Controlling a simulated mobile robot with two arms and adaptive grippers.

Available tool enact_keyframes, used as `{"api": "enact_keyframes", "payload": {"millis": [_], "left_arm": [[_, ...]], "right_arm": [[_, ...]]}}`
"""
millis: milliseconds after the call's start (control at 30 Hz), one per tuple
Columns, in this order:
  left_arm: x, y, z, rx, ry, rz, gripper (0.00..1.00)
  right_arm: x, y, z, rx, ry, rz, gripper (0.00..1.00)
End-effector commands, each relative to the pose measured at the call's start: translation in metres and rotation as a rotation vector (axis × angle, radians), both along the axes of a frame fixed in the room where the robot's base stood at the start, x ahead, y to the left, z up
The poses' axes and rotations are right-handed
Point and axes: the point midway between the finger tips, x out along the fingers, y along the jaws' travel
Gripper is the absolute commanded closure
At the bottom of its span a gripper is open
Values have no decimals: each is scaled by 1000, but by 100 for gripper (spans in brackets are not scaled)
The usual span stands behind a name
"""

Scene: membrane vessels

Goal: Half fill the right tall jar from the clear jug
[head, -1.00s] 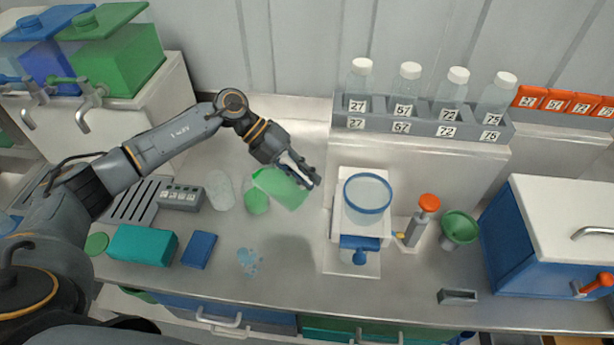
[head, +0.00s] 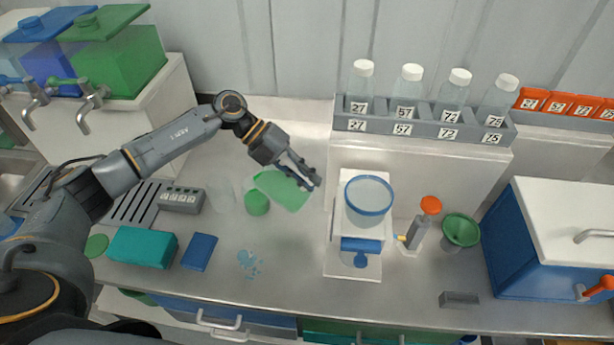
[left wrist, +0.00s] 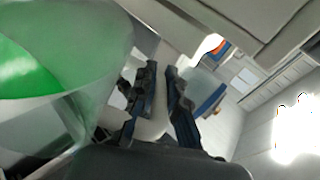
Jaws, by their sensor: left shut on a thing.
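The clear jug (head: 284,190) holds green liquid and is tilted, its left end close to the right tall jar. My left gripper (head: 303,178) is shut on the jug, on its right side in the head view. The left wrist view shows the jug's clear wall and green liquid (left wrist: 25,70) close up, with the gripper fingers (left wrist: 155,95) beside it. The right tall jar (head: 257,204) has green liquid in its lower part; its clear upper part is hard to make out. The left tall jar (head: 223,197) looks clear and faint. I cannot see a pouring stream. My right gripper is not in view.
A white stand with a blue-rimmed vessel (head: 368,195) is right of the jug. A grey labelled block (head: 181,199), teal block (head: 143,247) and blue block (head: 199,251) lie left and in front. A bluish spill (head: 249,263) marks the counter. Labelled bottles stand in a rack (head: 424,133) behind.

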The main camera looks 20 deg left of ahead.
Motion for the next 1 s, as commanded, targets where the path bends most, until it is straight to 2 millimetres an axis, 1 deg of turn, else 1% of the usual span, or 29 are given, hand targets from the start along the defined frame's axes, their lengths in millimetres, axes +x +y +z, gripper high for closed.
{"api": "enact_keyframes", "payload": {"millis": [767, 867, 1000], "left_arm": [[0, 2, 4, -41, 1, 0, 100], [0, 2, 7, -19, 0, -1, 100], [1, 3, 11, 89, -6, -2, 100]], "right_arm": [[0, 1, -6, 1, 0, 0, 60], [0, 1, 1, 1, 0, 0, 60], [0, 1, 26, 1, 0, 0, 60]]}}
